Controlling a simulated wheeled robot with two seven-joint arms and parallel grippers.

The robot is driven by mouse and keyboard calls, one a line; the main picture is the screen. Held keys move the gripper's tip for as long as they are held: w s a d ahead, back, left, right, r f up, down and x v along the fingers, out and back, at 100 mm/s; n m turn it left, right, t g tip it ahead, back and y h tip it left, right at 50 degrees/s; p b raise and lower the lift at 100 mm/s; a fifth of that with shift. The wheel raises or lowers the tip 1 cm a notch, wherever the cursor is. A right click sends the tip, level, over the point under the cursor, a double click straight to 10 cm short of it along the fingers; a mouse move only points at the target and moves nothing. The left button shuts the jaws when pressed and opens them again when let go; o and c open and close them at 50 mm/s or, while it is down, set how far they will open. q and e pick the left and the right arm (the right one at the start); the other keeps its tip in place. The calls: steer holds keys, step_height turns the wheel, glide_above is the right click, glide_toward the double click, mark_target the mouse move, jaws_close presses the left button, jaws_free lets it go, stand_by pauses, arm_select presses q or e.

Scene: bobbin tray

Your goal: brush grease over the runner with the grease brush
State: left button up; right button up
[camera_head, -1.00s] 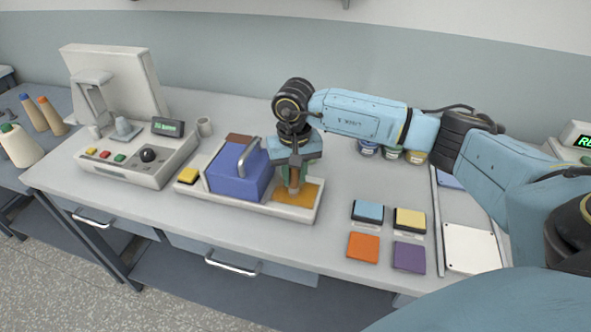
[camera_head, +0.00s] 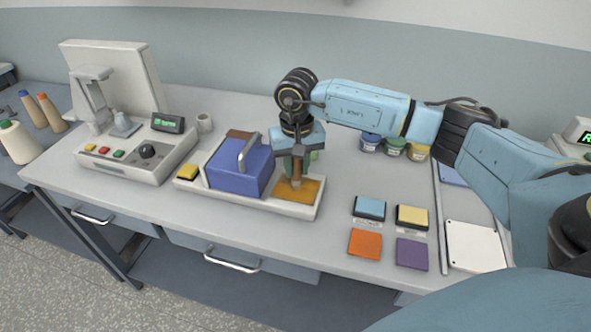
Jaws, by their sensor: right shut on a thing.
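My right gripper (camera_head: 296,160) points down over the right end of a white tray (camera_head: 247,201). It is shut on the grease brush (camera_head: 297,172), a brown upright piece whose lower end is at an orange-brown patch (camera_head: 309,190) in the tray. Whether it touches the patch I cannot tell. A blue block with a grey handle (camera_head: 238,167) sits in the middle of the tray, left of the gripper. A brown strip (camera_head: 240,134) shows behind the block. I cannot tell which part is the runner. My left gripper is not in view.
A control box with a knob (camera_head: 148,151) stands left of the tray. Several jars (camera_head: 394,146) stand under my right arm. Coloured squares (camera_head: 364,243) and a white plate (camera_head: 474,246) lie to the right.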

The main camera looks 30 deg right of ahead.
steer(key=shift+w+d+b, duration=0.9)
steer(key=shift+w+d, duration=0.2)
steer(key=shift+d, duration=0.2)
steer(key=shift+s+a+p, duration=0.3)
steer(key=shift+s+a, duration=0.65)
steer(key=shift+a, duration=0.2)
steer(key=shift+s+a+p, duration=0.3)
steer(key=shift+s+a, duration=0.65)
steer(key=shift+a, duration=0.2)
step_height(320, 180, up, 4)
steer(key=shift+r+p, duration=0.25)
steer(key=shift+p, duration=0.9)
steer(key=shift+w+a+f+p, duration=0.35)
steer(key=shift+f+p, duration=0.2)
steer(key=shift+p, duration=0.25)
steer(key=shift+w+a+f+p, duration=0.3)
steer(key=shift+w+f+p, duration=0.25)
steer(key=shift+p, duration=0.25)
steer(key=shift+w+a+f+p, duration=0.35)
steer(key=shift+f+p, duration=0.25)
steer(key=shift+p, duration=0.2)
